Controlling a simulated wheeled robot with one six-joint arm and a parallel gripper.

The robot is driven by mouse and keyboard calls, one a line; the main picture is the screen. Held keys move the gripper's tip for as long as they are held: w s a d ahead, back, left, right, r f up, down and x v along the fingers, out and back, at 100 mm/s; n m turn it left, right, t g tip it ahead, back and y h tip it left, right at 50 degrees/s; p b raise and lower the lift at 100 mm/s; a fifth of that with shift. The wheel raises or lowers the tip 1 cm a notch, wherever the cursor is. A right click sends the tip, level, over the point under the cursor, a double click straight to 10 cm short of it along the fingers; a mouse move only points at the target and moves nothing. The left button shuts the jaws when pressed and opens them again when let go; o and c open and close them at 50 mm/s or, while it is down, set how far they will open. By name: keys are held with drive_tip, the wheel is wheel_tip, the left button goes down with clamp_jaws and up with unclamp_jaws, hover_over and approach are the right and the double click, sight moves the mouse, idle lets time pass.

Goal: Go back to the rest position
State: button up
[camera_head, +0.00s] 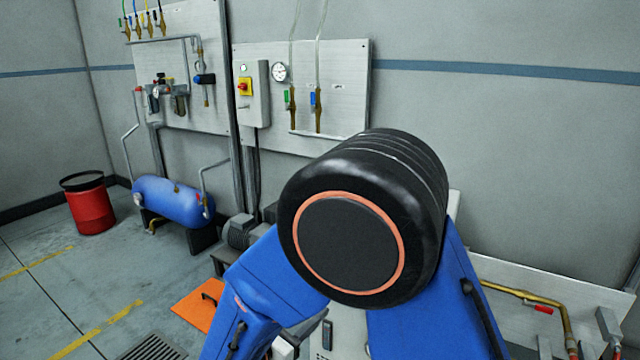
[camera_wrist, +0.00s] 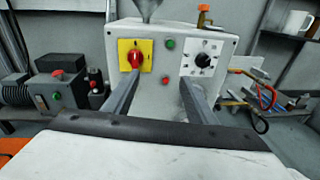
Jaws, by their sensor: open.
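My gripper (camera_wrist: 160,82) shows in the wrist view as two grey fingers standing well apart, with nothing between them. Beyond the fingers is a white machine housing (camera_wrist: 222,48) with a red rotary switch on a yellow plate (camera_wrist: 134,54), a black dial (camera_wrist: 203,60) and small green and red buttons. I cannot tell whether the fingertips touch the housing; they appear apart from it. In the head view my blue arm with its black joint fills the centre and hides my gripper. I cannot make out a label magazine.
Left in the wrist view is a grey box with a red button (camera_wrist: 58,90). Hoses (camera_wrist: 265,97) and a white mug (camera_wrist: 295,22) are on the right.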

drive_tip(key=s+d+r+m+g, duration=0.3)
drive_tip(key=d+m+g, duration=0.3)
drive_tip(key=d, duration=0.7)
drive_tip(key=s+d+r+m+g, duration=0.25)
drive_tip(key=d+m+g, duration=0.35)
drive_tip(key=d, duration=0.8)
drive_tip(key=s+d+r+m+t+y, duration=0.1)
drive_tip(key=s+d+r+m+y, duration=0.1)
drive_tip(key=s+m+y, duration=0.3)
drive_tip(key=s+d+r+m+t+y, duration=0.2)
drive_tip(key=s+d+m+y, duration=0.2)
drive_tip(key=s+m, duration=0.6)
drive_tip(key=shift+r+m+y, duration=0.35)
drive_tip(key=shift+m+y, duration=0.15)
drive_tip(key=shift+y, duration=0.1)
